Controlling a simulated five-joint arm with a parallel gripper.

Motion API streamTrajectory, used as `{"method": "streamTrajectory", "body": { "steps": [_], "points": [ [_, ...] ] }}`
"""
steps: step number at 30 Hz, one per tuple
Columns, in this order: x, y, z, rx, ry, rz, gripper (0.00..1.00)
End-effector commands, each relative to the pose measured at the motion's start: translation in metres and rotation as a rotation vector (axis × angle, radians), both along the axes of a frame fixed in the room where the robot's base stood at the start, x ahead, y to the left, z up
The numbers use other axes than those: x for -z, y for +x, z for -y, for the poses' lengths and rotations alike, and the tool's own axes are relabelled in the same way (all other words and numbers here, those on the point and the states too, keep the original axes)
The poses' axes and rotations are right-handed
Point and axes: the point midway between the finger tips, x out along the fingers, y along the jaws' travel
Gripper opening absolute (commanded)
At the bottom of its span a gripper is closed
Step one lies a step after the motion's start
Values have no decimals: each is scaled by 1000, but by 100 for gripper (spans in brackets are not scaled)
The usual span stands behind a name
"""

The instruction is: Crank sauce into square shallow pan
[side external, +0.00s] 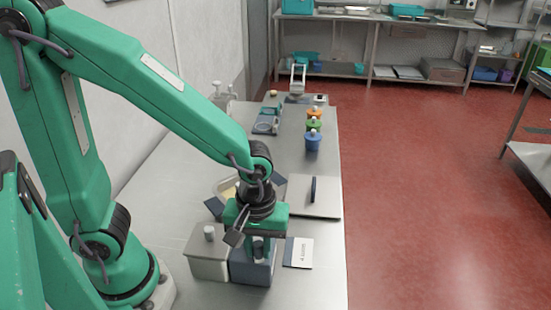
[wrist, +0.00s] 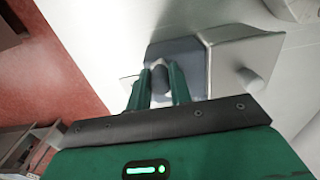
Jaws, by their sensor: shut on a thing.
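My gripper (side external: 258,250) points down over a blue-grey box (side external: 262,272) near the front of the steel table. In the wrist view its two green fingers (wrist: 158,78) are shut on the grey knob (wrist: 159,76) on top of this box. The box appears to rest on the table. Behind my gripper, a pan with yellowish contents (side external: 227,189) is partly hidden, with dark blue flaps around it. A flat grey square piece with an upright dark handle (side external: 313,190) lies to its right. I cannot tell which of these is the square shallow pan, and no crank is clearly visible.
A steel box with a grey knob (side external: 207,262) stands directly left of the blue-grey box. A white card (side external: 298,252) lies to the right. Blue, green and orange containers (side external: 313,140) and a scale-like device (side external: 267,122) stand farther back. The table's right edge is near.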

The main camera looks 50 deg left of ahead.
Motion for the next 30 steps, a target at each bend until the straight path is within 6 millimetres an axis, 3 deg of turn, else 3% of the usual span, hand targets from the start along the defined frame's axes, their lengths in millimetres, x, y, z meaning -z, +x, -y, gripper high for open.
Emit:
{"method": "streamTrajectory", "body": {
  "steps": [3,4,6,17,30],
  "points": [
    [-1,-8,-7,-2,-2,4,10],
    [-1,-7,-6,-2,-1,3,26],
    [-1,-7,-6,-2,-1,2,40],
    [-2,-7,-6,-2,-1,1,41],
    [-29,-7,-6,-2,-1,2,41]
  ]
}}
